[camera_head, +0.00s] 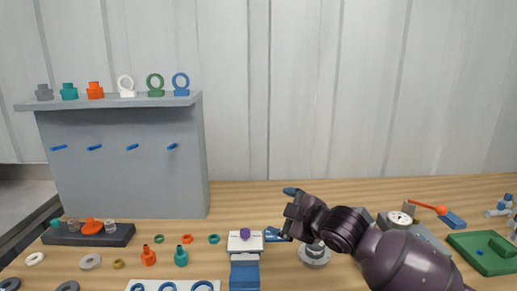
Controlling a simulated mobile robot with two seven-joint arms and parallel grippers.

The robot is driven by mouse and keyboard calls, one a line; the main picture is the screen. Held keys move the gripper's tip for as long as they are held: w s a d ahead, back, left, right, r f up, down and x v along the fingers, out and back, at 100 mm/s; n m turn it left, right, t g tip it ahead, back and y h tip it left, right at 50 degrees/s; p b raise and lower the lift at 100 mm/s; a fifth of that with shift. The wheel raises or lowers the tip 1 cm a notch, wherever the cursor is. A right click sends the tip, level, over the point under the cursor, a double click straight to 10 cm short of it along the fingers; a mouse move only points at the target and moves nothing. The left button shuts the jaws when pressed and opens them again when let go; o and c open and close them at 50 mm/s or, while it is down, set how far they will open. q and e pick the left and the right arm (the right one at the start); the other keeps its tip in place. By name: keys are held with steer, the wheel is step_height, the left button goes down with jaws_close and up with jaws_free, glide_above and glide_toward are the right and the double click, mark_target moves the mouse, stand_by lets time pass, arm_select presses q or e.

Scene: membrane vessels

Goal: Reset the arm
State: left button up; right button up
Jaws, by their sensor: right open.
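My right arm comes in from the lower right, dark purple and bent at the wrist. My right gripper (281,212) is open and points left over the middle of the table. Its two blue-tipped fingers are spread, one high and one low, with nothing between them. The lower finger is close to the right side of a white block (236,243) with a purple knob (245,232) on a blue stand (244,274). I cannot tell whether they touch. My left gripper is not in view.
A grey panel (130,190) with blue pegs stands at the back left, its shelf (25,105) holding caps and rings. A dark tray (55,238), loose rings and fittings lie before it. A grey round fitting (314,256), a gauge (400,218) and a green tray (482,264) are at right.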

steer(key=s+d+f+m+t+h, duration=0.2)
steer(key=s+d+f+m+h, duration=0.1)
steer(key=s+d+f+m, duration=0.55)
steer(key=s+d+f+m+t+h, duration=0.3)
steer(key=s+d+f, duration=0.35)
steer(key=f, duration=0.55)
steer(key=s+d+f+m+g+h, duration=0.1)
steer(key=s+d+f+m+g, duration=0.1)
steer(key=s+f, duration=0.4)
steer(key=s+d+f+m+g+h, duration=0.2)
steer(key=s+f, duration=0.5)
steer(key=s, duration=0.6)
steer(key=d+g, duration=0.1)
steer(key=d, duration=0.1)
steer(key=shift+d+f+m, duration=0.2)
steer(key=shift+d+m, duration=0.15)
